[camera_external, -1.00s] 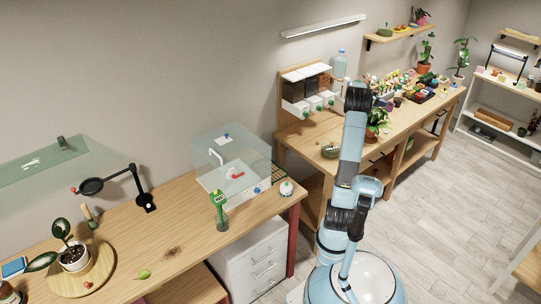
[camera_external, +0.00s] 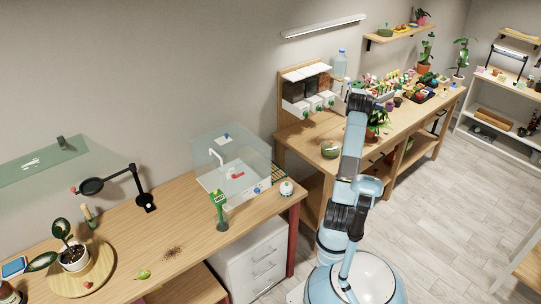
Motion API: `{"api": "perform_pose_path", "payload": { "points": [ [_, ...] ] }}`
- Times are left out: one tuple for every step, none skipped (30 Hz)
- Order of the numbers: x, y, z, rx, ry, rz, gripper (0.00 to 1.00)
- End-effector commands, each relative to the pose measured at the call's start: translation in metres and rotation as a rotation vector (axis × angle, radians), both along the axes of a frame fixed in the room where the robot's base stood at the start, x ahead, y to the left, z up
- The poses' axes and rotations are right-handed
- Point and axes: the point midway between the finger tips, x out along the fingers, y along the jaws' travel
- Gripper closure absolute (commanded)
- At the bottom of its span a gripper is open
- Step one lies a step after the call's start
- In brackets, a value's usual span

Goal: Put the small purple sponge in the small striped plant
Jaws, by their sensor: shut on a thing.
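My arm reaches up over the long wooden bench at the right of the view. Its end bends to the right, so that my gripper (camera_external: 388,98) is above the crowded part of the bench. My gripper is small and partly lost among the things behind it. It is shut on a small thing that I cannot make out. I cannot pick out the small purple sponge for sure. A leafy plant (camera_external: 377,118) stands on the bench just right of my arm, below my gripper. I cannot tell which plant is the small striped one.
The long bench (camera_external: 301,134) also holds dispensers (camera_external: 306,95), a bottle (camera_external: 341,64), a green bowl (camera_external: 331,149) and several pots and trays. A second wooden table (camera_external: 205,245) with a clear box (camera_external: 232,160) stands at left. The floor (camera_external: 440,210) at right is free.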

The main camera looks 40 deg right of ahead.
Motion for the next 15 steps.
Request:
{"api": "perform_pose_path", "payload": {
  "points": [
    [0.002,-0.003,-0.004,0.0,0.0,0.0,0.83],
    [0.003,-0.004,-0.006,0.0,0.0,0.0,0.83],
    [0.004,-0.005,-0.007,0.0,0.0,0.0,0.83],
    [0.004,-0.006,-0.008,0.0,0.0,0.0,0.83],
    [0.004,-0.006,-0.009,0.0,0.0,0.0,0.83],
    [0.005,-0.007,-0.01,0.0,0.0,0.0,0.83],
    [0.005,-0.008,-0.012,0.0,0.0,0.0,0.83],
    [0.006,-0.009,-0.013,0.0,0.0,0.0,0.83],
    [0.007,-0.011,-0.016,0.001,0.001,-0.001,0.83],
    [0.008,-0.011,-0.019,0.001,0.001,-0.001,0.83],
    [0.007,-0.011,-0.023,0.002,0.002,0.0,0.83],
    [0.007,-0.011,-0.029,0.002,0.002,0.0,0.83],
    [0.007,-0.011,-0.033,0.002,0.002,0.0,0.83],
    [0.007,-0.011,-0.037,0.002,0.003,0.0,0.83],
    [0.007,-0.01,-0.042,0.002,0.002,0.0,0.83]
  ]
}}
